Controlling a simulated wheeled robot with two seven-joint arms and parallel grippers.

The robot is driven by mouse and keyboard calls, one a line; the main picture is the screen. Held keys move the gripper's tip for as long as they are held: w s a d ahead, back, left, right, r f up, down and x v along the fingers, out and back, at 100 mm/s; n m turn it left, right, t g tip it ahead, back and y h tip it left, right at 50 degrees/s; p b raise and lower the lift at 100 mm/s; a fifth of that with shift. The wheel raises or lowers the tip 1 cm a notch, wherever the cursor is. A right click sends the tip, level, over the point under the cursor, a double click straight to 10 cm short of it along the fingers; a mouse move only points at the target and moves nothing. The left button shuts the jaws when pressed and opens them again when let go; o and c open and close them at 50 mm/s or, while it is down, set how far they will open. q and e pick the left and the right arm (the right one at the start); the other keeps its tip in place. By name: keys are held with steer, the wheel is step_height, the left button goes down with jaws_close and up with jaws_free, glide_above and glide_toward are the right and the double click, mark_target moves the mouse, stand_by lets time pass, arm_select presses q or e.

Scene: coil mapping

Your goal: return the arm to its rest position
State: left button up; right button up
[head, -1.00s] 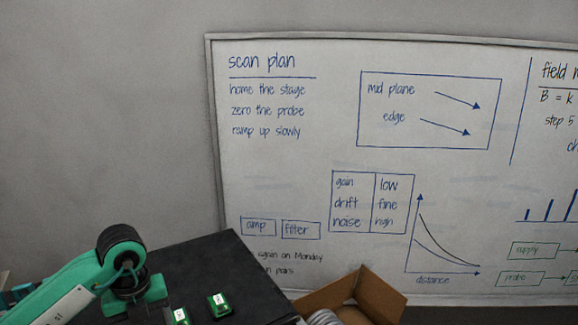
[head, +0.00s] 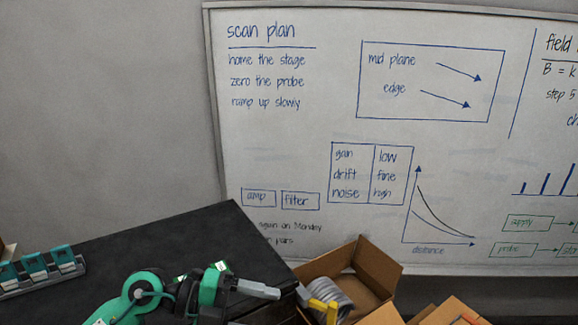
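My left arm comes in at the bottom left, in green and black. Its gripper (head: 258,290) is at the black table's front right corner, with a pale grey finger pointing right. Only one finger shows clearly, so its opening cannot be told, and nothing is clearly seen held in it. My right gripper is not in view.
The black table (head: 150,240) carries a rack of teal blocks (head: 36,265) at left and small green pieces partly hidden behind my arm. An open cardboard box (head: 372,268) holds a grey ribbed coil (head: 330,296); a yellow and grey object (head: 322,308) is at its front. A whiteboard (head: 290,120) hangs behind.

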arm_select(q)
step_height(320, 180, up, 5)
steer(key=d+n+t+h, duration=0.1)
steer(key=n+t+h, duration=0.1)
steer(key=t+h, duration=0.15)
steer(key=w+a+r+n+t+y, duration=0.3)
steer(key=a+n+t, duration=0.4)
steer(key=n+t, duration=0.75)
steer(key=a+f+n+g+y, duration=0.1)
steer(key=a+f+n+y, duration=1)
steer(key=f+n+y, duration=0.4)
steer(key=s+f+g, duration=1.3)
steer(key=s+f, duration=0.5)
steer(key=s, duration=0.4)
step_height(320, 180, down, 31)
steer(key=g, duration=0.2)
steer(key=s+a+f, duration=0.2)
steer(key=s+f, duration=0.7)
steer(key=f, duration=0.1)
steer(key=s+a+f, duration=0.1)
steer(key=s+f, duration=0.9)
steer(key=shift+s+a+g+y, duration=0.15)
steer(key=shift+a+g+y, duration=0.2)
steer(key=shift+a+g, duration=0.05)
